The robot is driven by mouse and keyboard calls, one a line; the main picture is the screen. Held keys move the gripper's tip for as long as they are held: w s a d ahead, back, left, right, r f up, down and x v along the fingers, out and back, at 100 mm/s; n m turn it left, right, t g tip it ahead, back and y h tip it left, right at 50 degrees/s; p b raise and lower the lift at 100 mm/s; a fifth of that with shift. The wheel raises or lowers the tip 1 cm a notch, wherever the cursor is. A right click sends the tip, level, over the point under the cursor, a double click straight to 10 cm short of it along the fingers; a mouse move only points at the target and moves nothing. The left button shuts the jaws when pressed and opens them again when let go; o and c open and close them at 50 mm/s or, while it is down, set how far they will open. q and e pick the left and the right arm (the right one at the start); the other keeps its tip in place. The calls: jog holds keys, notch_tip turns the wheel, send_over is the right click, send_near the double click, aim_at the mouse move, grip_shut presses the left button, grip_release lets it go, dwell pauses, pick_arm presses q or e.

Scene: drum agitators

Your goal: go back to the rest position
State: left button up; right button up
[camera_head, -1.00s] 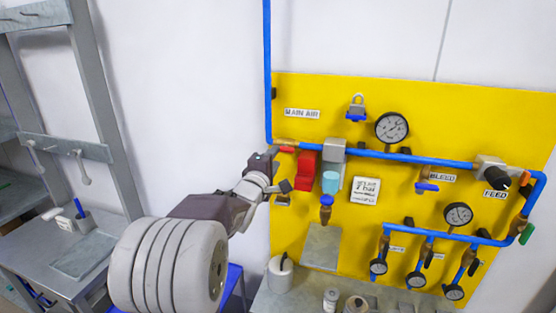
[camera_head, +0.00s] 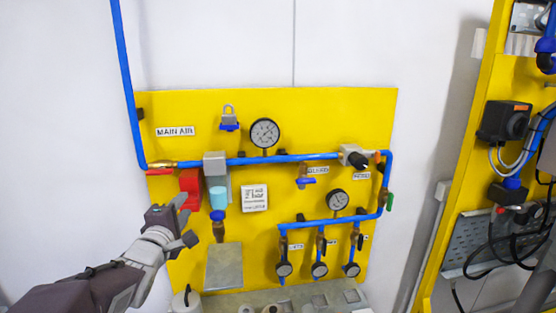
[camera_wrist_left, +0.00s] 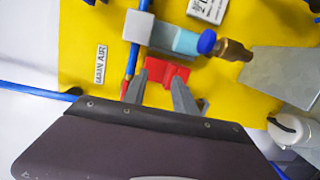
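My left gripper (camera_head: 184,219) is in front of the left part of the yellow panel (camera_head: 320,110), just below a red block (camera_head: 190,188). The left wrist view also shows the gripper (camera_wrist_left: 158,88), with its two grey fingers apart and nothing between the tips. The red block (camera_wrist_left: 166,74) is beyond the fingertips; I cannot tell the exact gap. My left arm reaches in from the lower left. My right gripper is not in view.
The panel carries blue pipes (camera_head: 288,158), a large gauge (camera_head: 265,133), several smaller gauges and a cyan-bowled filter (camera_head: 218,198). A white canister (camera_head: 187,301) stands below. Another yellow frame (camera_head: 485,100) with cables stands at right. White wall lies left.

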pick_arm(q)
jog(key=s+d+f+m+g+h+b, duration=0.15)
jog(key=d+f, duration=0.25)
jog(key=f, duration=0.5)
jog(key=d+f+m+g+b, duration=0.1)
jog(key=d+f+m+g, duration=0.15)
jog(key=f, duration=0.55)
jog(key=s+d+f+m+g+b, duration=0.3)
jog(key=s+f+g, duration=0.4)
jog(key=f, duration=0.6)
jog(key=s+f+m+g, duration=0.2)
jog(key=s+f+m, duration=0.1)
jog(key=s+m, duration=0.3)
jog(key=s+f+m+g+p, duration=0.1)
jog(key=s+f+m+g, duration=0.2)
jog(key=s+m, duration=0.3)
jog(key=s, duration=0.3)
jog(key=shift+s+d+f+p, duration=0.3)
jog(key=shift+s+d, duration=0.05)
jog(key=shift+d, duration=0.05)
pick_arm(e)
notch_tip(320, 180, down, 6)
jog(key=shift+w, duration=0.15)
